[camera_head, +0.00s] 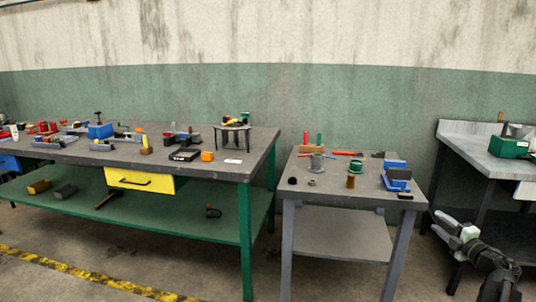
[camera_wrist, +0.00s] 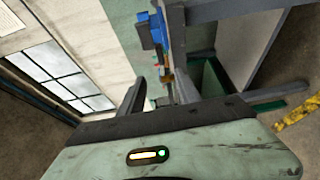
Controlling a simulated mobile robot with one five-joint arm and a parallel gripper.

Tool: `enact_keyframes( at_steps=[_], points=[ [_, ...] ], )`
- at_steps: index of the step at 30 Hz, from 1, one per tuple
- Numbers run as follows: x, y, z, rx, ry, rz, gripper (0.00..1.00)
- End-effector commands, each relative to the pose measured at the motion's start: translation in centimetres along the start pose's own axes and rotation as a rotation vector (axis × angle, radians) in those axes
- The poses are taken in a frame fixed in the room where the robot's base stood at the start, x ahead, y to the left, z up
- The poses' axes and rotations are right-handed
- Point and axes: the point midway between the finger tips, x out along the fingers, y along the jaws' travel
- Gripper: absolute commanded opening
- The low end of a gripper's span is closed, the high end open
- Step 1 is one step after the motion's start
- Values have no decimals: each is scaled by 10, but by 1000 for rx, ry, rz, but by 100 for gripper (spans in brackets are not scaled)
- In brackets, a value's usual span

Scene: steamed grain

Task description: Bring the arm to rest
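My gripper (camera_head: 441,227) is at the lower right in the head view, at the end of my arm. It hangs in front of the right-hand bench and to the right of the small grey table, apart from both. Its two grey fingers look spread, with nothing seen between them. In the wrist view, the fingers of my gripper (camera_wrist: 160,92) stand apart at the middle, past the pale green housing. The view there is strongly tilted.
A small grey table (camera_head: 330,192) holds a blue vise (camera_head: 397,173) and several small parts. A long green workbench (camera_head: 220,168) with a yellow drawer (camera_head: 140,180) stands left. A grey bench (camera_head: 470,148) with a green box (camera_head: 508,148) is right. Floor shows in front.

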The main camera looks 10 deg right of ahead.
Motion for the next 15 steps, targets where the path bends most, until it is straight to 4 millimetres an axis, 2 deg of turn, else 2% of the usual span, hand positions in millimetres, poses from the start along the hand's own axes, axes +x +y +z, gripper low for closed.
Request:
enact_keyframes(
  at_steps=[8,11,15],
  points=[
    [39,1,-47,0,75,1,40],
    [57,1,-70,0,111,2,40],
    [84,2,-112,-1,172,3,40]
  ],
)
